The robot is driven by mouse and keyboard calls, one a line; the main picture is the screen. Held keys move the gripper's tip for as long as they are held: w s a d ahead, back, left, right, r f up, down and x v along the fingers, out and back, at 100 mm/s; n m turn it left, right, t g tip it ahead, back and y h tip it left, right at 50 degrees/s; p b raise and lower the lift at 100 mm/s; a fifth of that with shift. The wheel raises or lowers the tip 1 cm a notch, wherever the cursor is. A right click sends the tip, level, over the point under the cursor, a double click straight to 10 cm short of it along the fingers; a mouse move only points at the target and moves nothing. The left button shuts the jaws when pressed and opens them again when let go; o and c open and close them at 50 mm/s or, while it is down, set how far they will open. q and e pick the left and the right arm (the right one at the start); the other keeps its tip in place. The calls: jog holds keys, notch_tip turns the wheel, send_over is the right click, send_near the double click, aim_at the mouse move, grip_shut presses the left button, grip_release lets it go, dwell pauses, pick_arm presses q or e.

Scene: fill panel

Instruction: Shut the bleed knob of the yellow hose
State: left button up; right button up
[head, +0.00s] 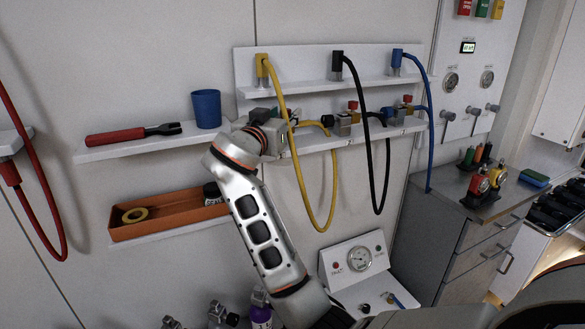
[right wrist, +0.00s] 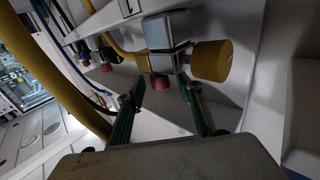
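The yellow hose (head: 335,185) hangs in a loop from the wall panel; it also crosses the left of the right wrist view (right wrist: 45,75). In the head view my right gripper (head: 284,128) is at the lower shelf, largely hiding this valve. My left gripper is not in view.
Black (head: 386,180) and blue (head: 430,125) hoses hang to the right, with similar valves beside them. A left shelf holds a red-handled tool (head: 125,134) and blue cup (head: 206,108). An orange tray (head: 165,222) sits below. A gauge box (head: 355,260) stands underneath.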

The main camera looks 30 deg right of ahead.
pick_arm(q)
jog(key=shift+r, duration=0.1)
pick_arm(e)
jog(key=shift+s+d+r+n+t+y+p, duration=0.15)
jog(key=shift+d+n+t+y+p, duration=0.05)
jog(key=shift+n+t+y+p, duration=0.75)
jog(key=shift+d+n+t+y+p, duration=0.15)
jog(key=shift+n+t+y+p, duration=0.95)
jog(key=shift+y, duration=0.65)
jog(key=shift+s+d+n+t+y, duration=0.15)
jog(key=shift+n+t+y, duration=0.4)
jog(key=shift+n+y, duration=1.15)
jog(key=shift+d+n+y, duration=0.2)
jog(key=shift+n+y, duration=0.65)
jog(key=shift+y, duration=0.85)
jog(key=shift+d+n+y, duration=0.15)
jog(key=shift+n+y, duration=0.65)
jog(key=shift+y, duration=0.9)
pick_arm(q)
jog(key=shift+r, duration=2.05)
pick_arm(e)
jog(key=shift+n+y, duration=1)
jog(key=shift+y, duration=0.5)
